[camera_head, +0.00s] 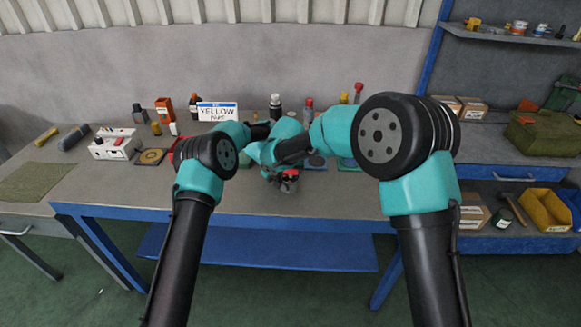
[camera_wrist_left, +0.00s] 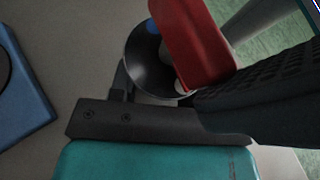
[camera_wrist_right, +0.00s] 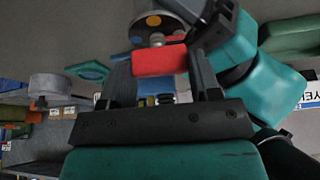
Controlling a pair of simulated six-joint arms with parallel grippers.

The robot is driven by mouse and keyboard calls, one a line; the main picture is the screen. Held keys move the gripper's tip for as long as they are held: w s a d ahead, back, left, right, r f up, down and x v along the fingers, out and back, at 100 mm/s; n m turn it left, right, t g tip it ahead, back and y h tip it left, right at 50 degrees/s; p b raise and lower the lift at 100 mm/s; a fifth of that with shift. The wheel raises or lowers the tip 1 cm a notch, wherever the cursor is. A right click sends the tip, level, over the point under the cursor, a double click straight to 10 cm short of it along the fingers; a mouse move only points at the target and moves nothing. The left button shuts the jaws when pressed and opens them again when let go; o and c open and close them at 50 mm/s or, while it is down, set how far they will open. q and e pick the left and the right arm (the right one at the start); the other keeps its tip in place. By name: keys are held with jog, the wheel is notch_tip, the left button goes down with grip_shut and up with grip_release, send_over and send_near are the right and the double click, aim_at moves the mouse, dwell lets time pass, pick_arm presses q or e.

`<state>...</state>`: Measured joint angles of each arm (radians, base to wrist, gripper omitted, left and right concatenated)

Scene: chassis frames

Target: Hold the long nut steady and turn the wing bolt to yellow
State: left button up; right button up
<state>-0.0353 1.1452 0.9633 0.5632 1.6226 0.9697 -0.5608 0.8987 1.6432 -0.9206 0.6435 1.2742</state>
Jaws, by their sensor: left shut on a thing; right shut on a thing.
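A red wing bolt (camera_wrist_right: 160,61) sits between the fingers of my right gripper (camera_wrist_right: 162,75), which is shut on it. Beyond it in the right wrist view is a round grey part (camera_wrist_right: 160,10) with coloured dots, yellow, blue and orange among them; I take it for the long nut's end. My left gripper (camera_wrist_left: 160,92) is shut on this nut, whose dark round face (camera_wrist_left: 145,62) shows behind the red wing (camera_wrist_left: 195,40) in the left wrist view. In the head view the red wing (camera_head: 290,173) is small and partly hidden by my arms. Which dot the wing points at I cannot tell.
A sign reading YELLOW (camera_head: 217,112) stands at the back of the bench (camera_head: 330,202). Bottles, a white box (camera_head: 115,145) and small parts stand around my arms. Bare bench lies in front of the grippers. Shelves with bins (camera_head: 545,210) are at the right.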

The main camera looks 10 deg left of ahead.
jog(key=shift+n, duration=0.4)
jog(key=n+y, duration=0.1)
jog(key=n, duration=0.1)
jog(key=n+y, duration=0.1)
jog(key=n, duration=0.2)
jog(key=shift+g, duration=0.3)
jog(key=shift+d+f+n+g+y, duration=0.1)
jog(key=shift+n+g+y, duration=0.3)
jog(key=shift+n, duration=1.1)
jog(key=shift+d+f+n+g+y, duration=0.1)
jog(key=shift+n+g+y, duration=0.3)
jog(key=shift+n, duration=1.1)
jog(key=o, duration=0.9)
jog(key=shift+r, duration=0.1)
jog(key=shift+o, duration=0.2)
jog(key=shift+r, duration=0.15)
jog(key=v, duration=1.1)
jog(key=shift+d+r, duration=0.2)
jog(key=shift+r, duration=0.1)
